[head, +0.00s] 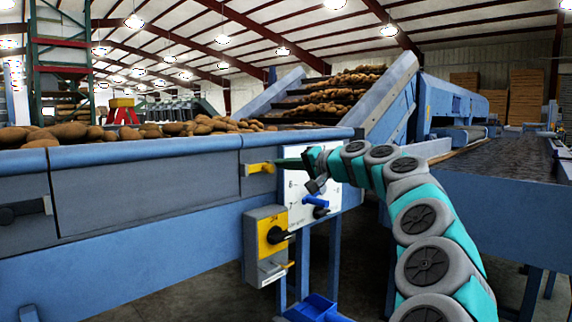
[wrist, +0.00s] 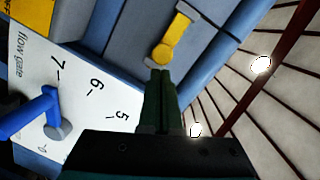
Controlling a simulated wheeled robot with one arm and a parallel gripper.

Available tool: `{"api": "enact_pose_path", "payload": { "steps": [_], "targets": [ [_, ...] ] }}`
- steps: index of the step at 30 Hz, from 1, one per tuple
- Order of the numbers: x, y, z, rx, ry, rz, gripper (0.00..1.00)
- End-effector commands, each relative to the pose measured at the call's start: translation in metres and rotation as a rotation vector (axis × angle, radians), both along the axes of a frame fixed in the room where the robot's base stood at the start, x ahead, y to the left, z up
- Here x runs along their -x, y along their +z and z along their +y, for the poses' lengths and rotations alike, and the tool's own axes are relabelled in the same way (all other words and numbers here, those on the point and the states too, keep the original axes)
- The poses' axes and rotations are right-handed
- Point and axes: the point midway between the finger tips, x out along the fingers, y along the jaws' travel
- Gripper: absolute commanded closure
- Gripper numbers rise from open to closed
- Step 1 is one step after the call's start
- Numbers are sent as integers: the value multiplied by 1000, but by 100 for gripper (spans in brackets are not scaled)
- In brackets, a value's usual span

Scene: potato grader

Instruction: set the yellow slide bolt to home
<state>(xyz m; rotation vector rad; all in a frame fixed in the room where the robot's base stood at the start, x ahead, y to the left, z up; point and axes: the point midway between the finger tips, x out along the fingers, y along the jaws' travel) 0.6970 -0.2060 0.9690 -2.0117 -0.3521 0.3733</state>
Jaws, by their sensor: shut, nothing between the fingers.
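The yellow slide bolt (head: 260,168) is mounted on the blue side wall of the grader, just left of the white scale plate. In the wrist view the bolt (wrist: 176,36) is a short yellow bar with a round knob at its near end, between small grey brackets. My gripper (head: 281,163) is shut and empty, with its dark green fingers pointing left at the bolt. In the wrist view the fingertips of my gripper (wrist: 160,76) end close to the knob. I cannot tell whether they touch it. No home mark is readable.
A white "flow gate" scale plate (wrist: 85,95) with a blue lever (head: 315,201) is below my gripper. A grey and yellow box (head: 265,247) with a black knob hangs lower left. Potatoes (head: 205,125) lie on the belt above the wall.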

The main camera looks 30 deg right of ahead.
Motion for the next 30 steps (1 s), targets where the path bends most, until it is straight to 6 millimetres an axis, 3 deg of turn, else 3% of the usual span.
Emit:
{"api": "enact_pose_path", "payload": {
  "steps": [10, 21, 30],
  "targets": [
    [2, 0, 5, -2, 1, -1, 100],
    [16, 0, 41, -1, 1, -2, 100],
    [16, 0, 43, 0, 0, -1, 100]
  ]
}}
